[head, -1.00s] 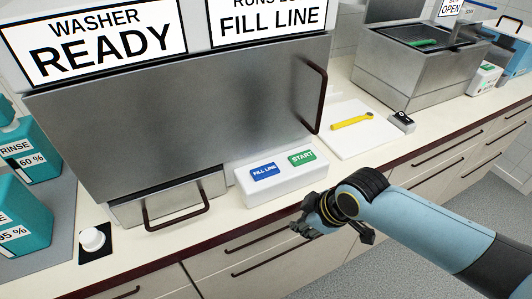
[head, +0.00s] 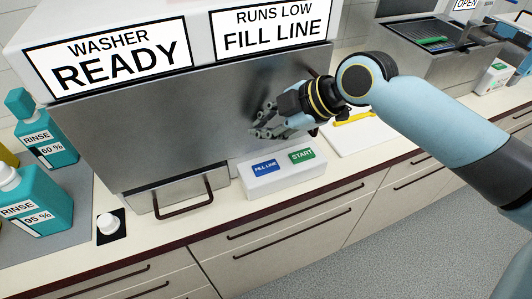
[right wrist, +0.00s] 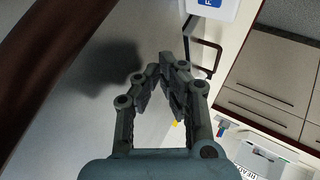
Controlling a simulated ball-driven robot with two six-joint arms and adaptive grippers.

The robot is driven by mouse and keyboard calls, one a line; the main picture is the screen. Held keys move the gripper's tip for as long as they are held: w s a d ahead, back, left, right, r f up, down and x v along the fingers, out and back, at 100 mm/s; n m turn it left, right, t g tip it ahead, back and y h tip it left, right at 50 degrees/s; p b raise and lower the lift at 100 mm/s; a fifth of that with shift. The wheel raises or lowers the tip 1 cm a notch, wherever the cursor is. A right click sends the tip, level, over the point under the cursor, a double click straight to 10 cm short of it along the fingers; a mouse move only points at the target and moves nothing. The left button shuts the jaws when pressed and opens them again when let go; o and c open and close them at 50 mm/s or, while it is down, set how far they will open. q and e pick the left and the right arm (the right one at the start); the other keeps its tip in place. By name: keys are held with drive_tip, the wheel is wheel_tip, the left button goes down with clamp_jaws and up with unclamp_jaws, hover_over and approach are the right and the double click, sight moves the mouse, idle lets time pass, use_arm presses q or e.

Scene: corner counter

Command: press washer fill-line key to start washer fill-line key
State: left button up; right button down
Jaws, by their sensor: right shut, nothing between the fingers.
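The blue FILL LINE key (head: 264,168) and the green START key (head: 302,155) sit side by side on a white key box (head: 284,182) on the counter, in front of the washer (head: 150,135). My right gripper (head: 262,124) is shut and empty. In the head view it appears above the key box, in front of the washer's steel face, and both keys show clear below it. In the right wrist view the closed fingers (right wrist: 172,72) point towards the box, whose blue key (right wrist: 210,3) is cut by the top edge. My left gripper is not in view.
Signs on the washer read WASHER READY (head: 108,56) and RUNS LOW FILL LINE (head: 271,28). Rinse bottles (head: 38,200) and a white knob (head: 108,223) stand left. A drawer handle (head: 185,200) juts out left of the box. A yellow tool (head: 354,117) lies right, partly behind my arm.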

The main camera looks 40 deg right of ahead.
sight(265, 169)
drive_tip(key=shift+f, duration=0.1)
wheel_tip(265, 169, down, 9)
drive_tip(key=b, duration=0.7)
drive_tip(key=shift+r+b, duration=0.2)
drive_tip(key=shift+b, duration=0.1)
drive_tip(key=shift+f, duration=0.15)
idle(1.0)
drive_tip(key=shift+f+b, duration=0.3)
drive_tip(key=shift+b, duration=0.05)
drive_tip(key=shift+f+b, duration=0.3)
drive_tip(key=shift+f, duration=0.1)
idle(0.5)
idle(0.3)
drive_tip(key=shift+r+p, duration=0.75)
drive_tip(key=shift+r, duration=0.1)
drive_tip(key=shift+r, duration=0.1)
